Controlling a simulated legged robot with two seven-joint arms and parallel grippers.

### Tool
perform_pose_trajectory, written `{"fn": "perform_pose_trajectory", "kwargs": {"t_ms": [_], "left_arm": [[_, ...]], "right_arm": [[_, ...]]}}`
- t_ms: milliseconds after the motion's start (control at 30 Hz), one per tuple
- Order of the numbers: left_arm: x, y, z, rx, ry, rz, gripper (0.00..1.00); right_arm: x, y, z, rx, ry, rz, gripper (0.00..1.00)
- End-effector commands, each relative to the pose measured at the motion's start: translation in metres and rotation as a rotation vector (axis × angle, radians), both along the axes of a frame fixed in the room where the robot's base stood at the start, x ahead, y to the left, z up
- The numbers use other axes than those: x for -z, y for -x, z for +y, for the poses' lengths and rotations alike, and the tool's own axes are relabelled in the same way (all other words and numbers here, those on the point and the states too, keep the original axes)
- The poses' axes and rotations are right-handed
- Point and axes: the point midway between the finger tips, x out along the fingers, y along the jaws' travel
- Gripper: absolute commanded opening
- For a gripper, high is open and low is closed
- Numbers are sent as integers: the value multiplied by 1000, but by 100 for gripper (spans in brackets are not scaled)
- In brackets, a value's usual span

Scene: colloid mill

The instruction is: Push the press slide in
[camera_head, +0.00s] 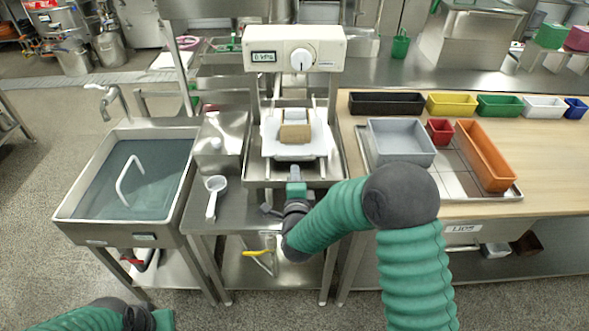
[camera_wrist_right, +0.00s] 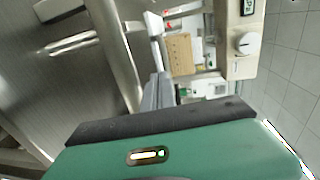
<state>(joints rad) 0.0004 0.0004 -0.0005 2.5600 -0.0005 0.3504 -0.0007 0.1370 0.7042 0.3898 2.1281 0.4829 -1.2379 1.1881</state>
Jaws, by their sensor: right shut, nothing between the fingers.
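The press (camera_head: 295,60) stands at the back of the middle steel table, with a cream head, a display reading 0 kPa and a white dial. Its white slide (camera_head: 290,150) sits below the head and carries a tan block (camera_head: 294,134). My right gripper (camera_head: 295,172) is shut and empty, pointing at the slide's front edge; I cannot tell whether it touches. In the right wrist view the fingers (camera_wrist_right: 157,92) are shut, with the tan block (camera_wrist_right: 179,54) and the press head (camera_wrist_right: 241,40) beyond. My left arm shows at the bottom left; its gripper is not in view.
A sink (camera_head: 130,180) with a white handle stands on the left. On the right, a wooden counter (camera_head: 365,148) holds a tray with grey, red and orange bins, and several coloured bins behind.

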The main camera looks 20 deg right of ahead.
Motion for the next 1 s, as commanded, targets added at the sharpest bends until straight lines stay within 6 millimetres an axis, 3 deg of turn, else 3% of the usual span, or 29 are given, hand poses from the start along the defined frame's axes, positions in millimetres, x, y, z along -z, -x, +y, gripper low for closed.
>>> {"fn": "perform_pose_trajectory", "kwargs": {"t_ms": [200,533,800,1000], "left_arm": [[0,0,0,0,0,-1,20],[0,0,0,0,0,-1,20],[10,0,0,0,0,-1,20],[10,0,0,0,0,-1,20]], "right_arm": [[-3,-17,-5,-1,0,1,0],[-3,-19,-5,-1,1,1,0],[-1,-58,-17,2,-1,0,0],[-4,-63,-18,0,1,1,0]]}}
